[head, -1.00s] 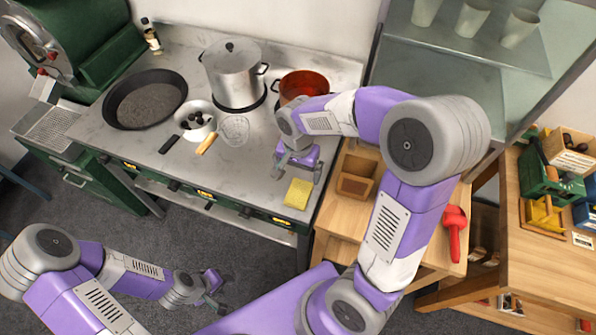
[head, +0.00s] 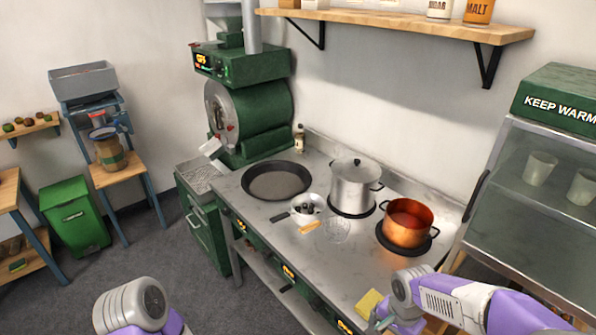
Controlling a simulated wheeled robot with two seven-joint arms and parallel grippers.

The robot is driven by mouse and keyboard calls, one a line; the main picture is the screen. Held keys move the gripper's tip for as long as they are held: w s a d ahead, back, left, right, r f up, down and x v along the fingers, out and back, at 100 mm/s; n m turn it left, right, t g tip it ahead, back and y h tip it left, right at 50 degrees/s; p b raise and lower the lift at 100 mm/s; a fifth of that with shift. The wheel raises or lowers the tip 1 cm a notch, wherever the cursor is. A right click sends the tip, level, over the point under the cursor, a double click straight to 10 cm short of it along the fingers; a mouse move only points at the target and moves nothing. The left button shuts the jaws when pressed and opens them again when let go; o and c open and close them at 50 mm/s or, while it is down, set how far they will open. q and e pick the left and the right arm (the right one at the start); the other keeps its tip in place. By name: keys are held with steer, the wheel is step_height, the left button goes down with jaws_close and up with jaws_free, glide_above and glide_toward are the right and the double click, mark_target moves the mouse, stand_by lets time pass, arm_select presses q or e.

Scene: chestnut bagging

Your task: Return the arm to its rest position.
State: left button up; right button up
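My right arm comes in from the lower right, and its gripper (head: 385,322) is at the bottom edge of the head view, near the yellow sponge (head: 369,304) at the counter's front. The gripper is partly cut off and small, so its opening is unclear. Of my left arm only a grey and purple joint shows at the bottom left. My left gripper is outside the view.
The steel counter (head: 262,216) holds a black pan (head: 276,180), a white bowl (head: 306,207) with dark chestnuts, a lidded pot (head: 354,186) and a copper pot (head: 407,222). A glass warming cabinet (head: 540,190) stands at right. Open floor lies at lower left.

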steer(key=a+f+n+y, duration=0.1)
steer(key=a+f+n, duration=0.25)
steer(key=f, duration=0.65)
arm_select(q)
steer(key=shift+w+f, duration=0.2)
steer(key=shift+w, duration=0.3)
arm_select(e)
steer(key=s+a+f+n+y, duration=0.1)
steer(key=s+a+f, duration=0.3)
steer(key=f, duration=0.3)
steer(key=s+a+f+n+y, duration=0.2)
steer(key=s+a+f, duration=0.2)
steer(key=f, duration=0.4)
steer(key=shift+s+a+f, duration=0.25)
steer(key=shift+s+a, duration=0.1)
steer(key=shift+s, duration=0.45)
